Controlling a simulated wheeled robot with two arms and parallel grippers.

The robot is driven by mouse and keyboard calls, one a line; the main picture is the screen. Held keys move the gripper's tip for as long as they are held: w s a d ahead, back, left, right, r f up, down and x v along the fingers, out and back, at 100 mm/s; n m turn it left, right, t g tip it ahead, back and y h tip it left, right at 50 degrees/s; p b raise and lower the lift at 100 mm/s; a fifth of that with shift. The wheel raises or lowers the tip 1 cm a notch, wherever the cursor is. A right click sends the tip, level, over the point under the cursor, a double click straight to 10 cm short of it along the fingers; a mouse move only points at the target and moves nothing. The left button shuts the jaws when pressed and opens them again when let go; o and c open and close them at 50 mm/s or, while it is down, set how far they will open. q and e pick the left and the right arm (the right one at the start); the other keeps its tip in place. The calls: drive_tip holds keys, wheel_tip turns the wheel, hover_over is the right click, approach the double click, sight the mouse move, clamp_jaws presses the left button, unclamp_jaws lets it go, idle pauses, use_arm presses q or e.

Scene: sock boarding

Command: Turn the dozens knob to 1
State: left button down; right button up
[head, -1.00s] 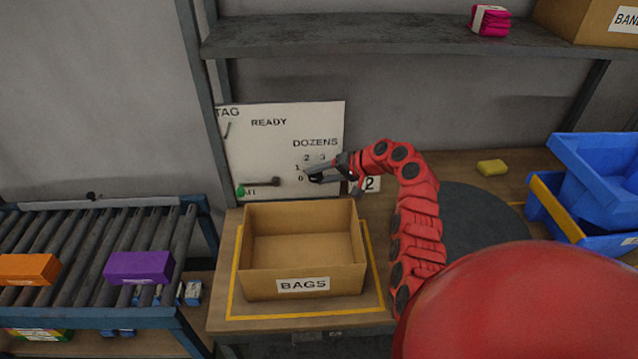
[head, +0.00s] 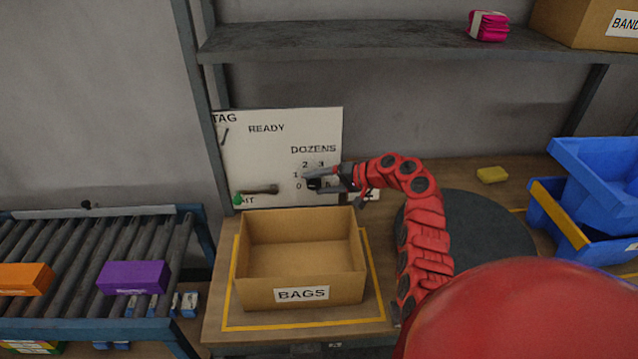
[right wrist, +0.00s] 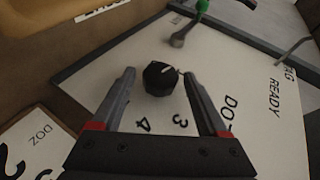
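The white control board (head: 255,160) stands upright behind the bags box, with "DOZENS" and digits at its right. The dozens knob (right wrist: 160,80) is black with a white pointer mark and sits between my right fingers in the right wrist view. Its mark points right and slightly up there; 3 and 4 show below it, and the other digits are hidden or unreadable. My right gripper (head: 316,178), also seen in the right wrist view (right wrist: 157,72), is open around the knob, with gaps at both sides. My left gripper is out of view.
A lever with a green tip (head: 258,190) is on the board's lower left. The open cardboard bags box (head: 302,293) stands in front. A numbered card (right wrist: 35,150) is close to my right gripper. Blue bins (head: 595,180) are at the right, a roller conveyor (head: 60,250) at the left.

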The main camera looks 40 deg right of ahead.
idle(0.3)
drive_tip(key=b+v, duration=0.2)
drive_tip(key=v, duration=1.5)
drive_tip(key=shift+r+b, duration=0.2)
drive_tip(key=shift+b, duration=0.1)
drive_tip(key=shift+s+r, duration=0.1)
drive_tip(key=shift+s, duration=0.05)
